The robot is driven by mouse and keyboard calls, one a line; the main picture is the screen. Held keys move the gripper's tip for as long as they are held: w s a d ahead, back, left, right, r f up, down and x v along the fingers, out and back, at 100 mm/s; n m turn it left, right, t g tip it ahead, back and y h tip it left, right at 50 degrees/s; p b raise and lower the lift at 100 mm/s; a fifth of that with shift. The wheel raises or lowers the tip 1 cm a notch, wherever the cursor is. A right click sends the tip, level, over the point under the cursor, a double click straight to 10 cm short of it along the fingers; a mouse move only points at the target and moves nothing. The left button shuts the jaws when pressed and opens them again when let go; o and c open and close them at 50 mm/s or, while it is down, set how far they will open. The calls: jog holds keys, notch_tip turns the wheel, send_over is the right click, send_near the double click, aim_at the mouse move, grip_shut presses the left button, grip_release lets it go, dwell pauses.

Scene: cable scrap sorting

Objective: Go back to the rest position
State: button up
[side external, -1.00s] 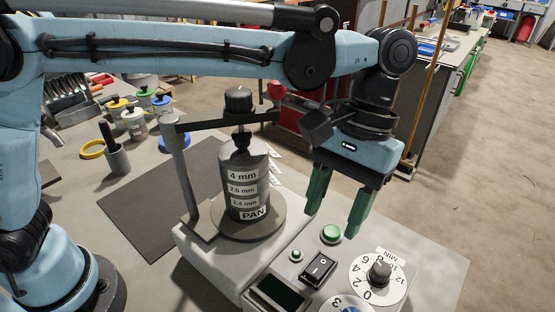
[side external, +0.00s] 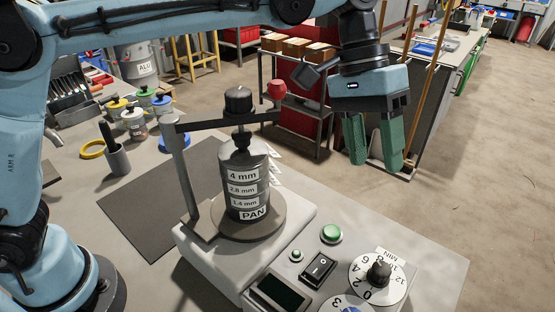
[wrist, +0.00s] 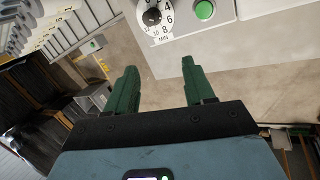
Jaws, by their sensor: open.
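My gripper (side external: 374,142) is open and empty, with two green fingers pointing down. In the side view it hangs in the air above and behind the right part of the sieve shaker's control panel. It also shows in the wrist view (wrist: 160,92), with a gap between the fingers and only floor behind it. The sieve shaker (side external: 313,250) has a clamped stack of sieves (side external: 243,190) marked 4 mm, 2.8 mm, 1.4 mm and PAN. Its panel has a green button (side external: 331,234), a black rocker switch (side external: 318,268) and a timer dial (side external: 378,272). My gripper touches none of them.
A dark mat (side external: 150,200), grey cup (side external: 116,158) and several small jars (side external: 134,123) lie to the left. A red-fronted rack (side external: 300,105) stands behind. The air around my gripper looks clear.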

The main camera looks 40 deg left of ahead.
jog(key=w+a+r+m+t+h, duration=0.1)
jog(key=w+a+r+t+h, duration=0.1)
jog(key=w+a+r+t, duration=0.35)
jog(key=s+a+f+n+t+y, duration=0.1)
jog(key=s+a+f+y, duration=0.15)
jog(key=a, duration=0.45)
jog(key=s+a+f+t+y, duration=0.1)
jog(key=s+a+f+y, duration=0.15)
jog(key=a, duration=0.45)
jog(key=s+a+f+n+t+y, duration=0.1)
jog(key=s+a+f+n, duration=0.1)
jog(key=s+a+f, duration=0.7)
jog(key=shift+s+a+n+y, duration=0.15)
jog(key=shift+s+n+y, duration=0.2)
jog(key=shift+s, duration=0.45)
